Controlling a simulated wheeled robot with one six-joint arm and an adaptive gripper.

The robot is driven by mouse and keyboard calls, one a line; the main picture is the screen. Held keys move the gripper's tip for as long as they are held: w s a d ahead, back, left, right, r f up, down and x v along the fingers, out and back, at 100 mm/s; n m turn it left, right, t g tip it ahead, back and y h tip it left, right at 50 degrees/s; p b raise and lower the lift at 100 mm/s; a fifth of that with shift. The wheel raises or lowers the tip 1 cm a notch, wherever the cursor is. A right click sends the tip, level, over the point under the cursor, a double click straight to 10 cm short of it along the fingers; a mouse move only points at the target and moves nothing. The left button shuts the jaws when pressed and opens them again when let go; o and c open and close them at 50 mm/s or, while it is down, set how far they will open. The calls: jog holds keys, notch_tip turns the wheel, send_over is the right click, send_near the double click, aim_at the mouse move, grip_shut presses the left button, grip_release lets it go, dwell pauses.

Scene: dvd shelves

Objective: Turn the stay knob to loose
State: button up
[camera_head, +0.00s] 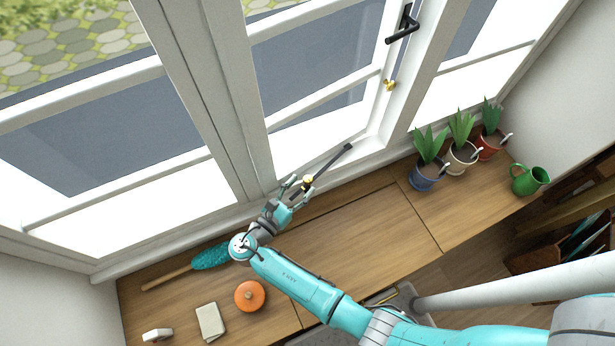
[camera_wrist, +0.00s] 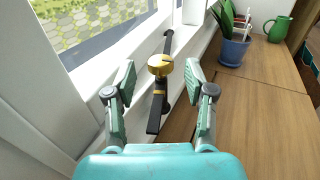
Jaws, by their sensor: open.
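The stay knob (camera_wrist: 160,65) is a round gold knob with a dark line on its top. It sits on the dark stay bar (camera_wrist: 168,40), which runs along the window sill. In the head view the knob (camera_head: 307,180) is small, and the stay bar (camera_head: 335,158) slopes up to the right from it. My gripper (camera_wrist: 160,78) is open, with one finger on each side of the knob and visible space between. In the head view my gripper (camera_head: 296,186) is at the sill by the knob. Contact cannot be seen.
Several potted plants, one in a blue pot (camera_head: 425,178), and a green watering can (camera_head: 529,179) stand to the right. A teal duster (camera_head: 212,257), an orange round object (camera_head: 250,295) and a beige box (camera_head: 210,321) lie left. The middle of the wooden top (camera_head: 370,235) is clear.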

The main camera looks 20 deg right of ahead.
aim_at(305, 182)
jog(key=shift+x, duration=1.95)
jog(key=shift+c, duration=0.2)
grip_shut()
